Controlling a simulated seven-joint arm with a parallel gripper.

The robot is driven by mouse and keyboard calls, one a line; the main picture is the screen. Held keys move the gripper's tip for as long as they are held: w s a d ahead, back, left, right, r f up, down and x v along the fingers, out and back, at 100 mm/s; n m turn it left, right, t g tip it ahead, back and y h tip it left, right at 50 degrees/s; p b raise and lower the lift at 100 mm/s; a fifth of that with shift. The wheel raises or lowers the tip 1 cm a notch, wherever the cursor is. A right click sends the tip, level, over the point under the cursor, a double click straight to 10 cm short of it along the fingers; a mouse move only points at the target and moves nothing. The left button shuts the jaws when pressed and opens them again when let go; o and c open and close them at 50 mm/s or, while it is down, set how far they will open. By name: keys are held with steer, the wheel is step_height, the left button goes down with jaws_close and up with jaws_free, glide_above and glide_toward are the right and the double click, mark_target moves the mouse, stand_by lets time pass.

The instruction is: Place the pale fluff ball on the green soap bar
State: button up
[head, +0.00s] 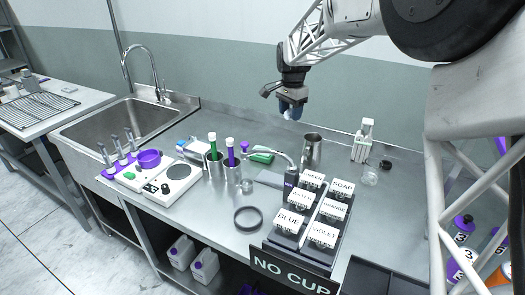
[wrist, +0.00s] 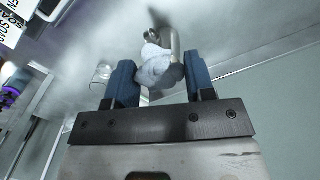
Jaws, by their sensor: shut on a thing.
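My gripper (head: 291,110) is raised above the back of the steel counter. In the wrist view its two blue fingers (wrist: 160,90) are shut on the pale fluff ball (wrist: 155,66). The ball also shows as a small pale patch below the fingers in the head view (head: 292,115). The green soap bar (head: 262,156) lies flat on the counter, to the left of and below my gripper in the picture. The soap bar cannot be made out in the wrist view.
A steel cup (head: 311,150) stands below and right of my gripper. Tall cylinders with green (head: 213,146) and purple (head: 230,152) tubes stand left of the soap bar. A labelled rack (head: 310,215) is in front. A sink (head: 130,118) is at left. A dark ring (head: 248,218) lies on the counter.

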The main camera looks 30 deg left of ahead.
steer(key=w+a+f, duration=0.3)
steer(key=a, duration=0.9)
step_height(320, 180, down, 6)
steer(key=shift+a+r, duration=0.15)
steer(key=shift+r, duration=0.05)
steer(key=shift+f, duration=2.45)
steer(key=shift+f, duration=0.1)
steer(key=shift+f, duration=2.4)
steer(key=shift+f, duration=0.2)
